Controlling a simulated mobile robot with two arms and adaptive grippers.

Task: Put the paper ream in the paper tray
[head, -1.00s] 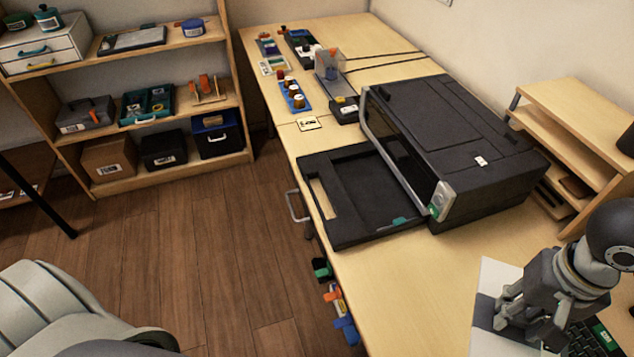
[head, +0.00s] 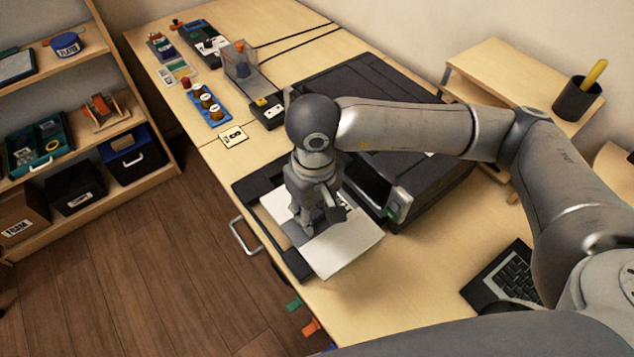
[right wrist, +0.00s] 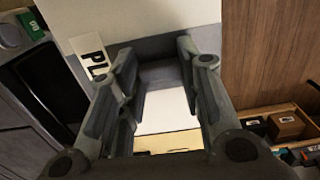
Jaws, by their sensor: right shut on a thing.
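The paper ream (head: 347,246), white with a grey band, is in my right gripper (head: 308,228) over the dark paper tray (head: 295,264) of the printer. The ream lies roughly flat and skewed, with its near right corner sticking out past the tray. I cannot tell whether it touches the tray floor. In the right wrist view, the fingers (right wrist: 160,75) stand either side of the grey band on the ream (right wrist: 168,108), and a "PL" label shows. The gripper and arm hide part of the ream and tray. My left gripper is not in view.
The black printer (head: 440,182) stands right behind the tray, under my right arm. A keyboard (head: 503,274) lies at right, near a wooden riser (head: 500,68) with a pen cup (head: 577,98). Small parts and a blue holder (head: 209,107) stand at the far left of the desk.

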